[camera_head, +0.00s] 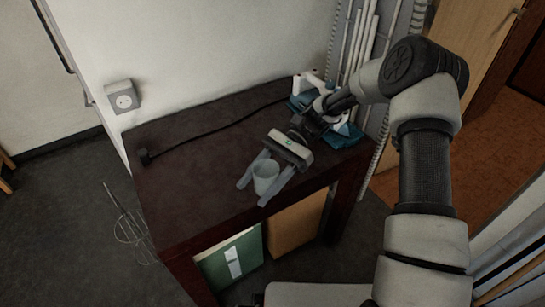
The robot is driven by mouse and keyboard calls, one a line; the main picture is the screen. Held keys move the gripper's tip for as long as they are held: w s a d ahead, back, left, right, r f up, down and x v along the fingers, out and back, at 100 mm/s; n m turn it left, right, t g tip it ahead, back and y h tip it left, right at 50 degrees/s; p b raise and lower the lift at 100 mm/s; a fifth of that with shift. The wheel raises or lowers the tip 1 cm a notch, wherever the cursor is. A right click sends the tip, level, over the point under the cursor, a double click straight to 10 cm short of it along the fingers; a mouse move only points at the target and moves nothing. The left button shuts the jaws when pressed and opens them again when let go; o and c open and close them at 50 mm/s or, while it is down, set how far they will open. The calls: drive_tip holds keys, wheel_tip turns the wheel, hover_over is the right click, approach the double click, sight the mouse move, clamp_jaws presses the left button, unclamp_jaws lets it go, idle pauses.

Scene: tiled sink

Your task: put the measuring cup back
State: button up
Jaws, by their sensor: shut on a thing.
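The measuring cup (266,177) is a small pale grey cup, seen between the fingers of my gripper (257,193). My gripper is shut on it, one finger on each side. The cup is upright or nearly so, over the front part of the dark wooden table (185,195). I cannot tell whether its base touches the tabletop. My arm comes in from the right and reaches over the table.
A blue and white device (346,134) stands at the table's back right, partly hidden by my arm. A black cable with a plug (146,157) crosses the tabletop. A green binder (232,262) and a brown box (297,226) are below.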

drive_tip(key=w+r+m+t+y+p, duration=0.2)
drive_tip(key=w+r+m+t+y, duration=0.15)
drive_tip(key=w+m+t, duration=1.4)
drive_tip(key=shift+n+h, duration=0.45)
drive_tip(key=shift+h, duration=0.1)
drive_tip(key=f, duration=0.3)
drive_tip(key=w+f+b, duration=0.1)
drive_tip(key=f, duration=0.2)
drive_tip(key=w+f+b, duration=0.1)
drive_tip(key=f, duration=0.2)
drive_tip(key=shift+f, duration=0.1)
drive_tip(key=shift+f, duration=0.15)
drive_tip(key=o, duration=1.2)
drive_tip(key=shift+r, duration=0.2)
drive_tip(key=p+v, duration=0.2)
drive_tip(key=v, duration=1)
drive_tip(key=shift+f, duration=0.15)
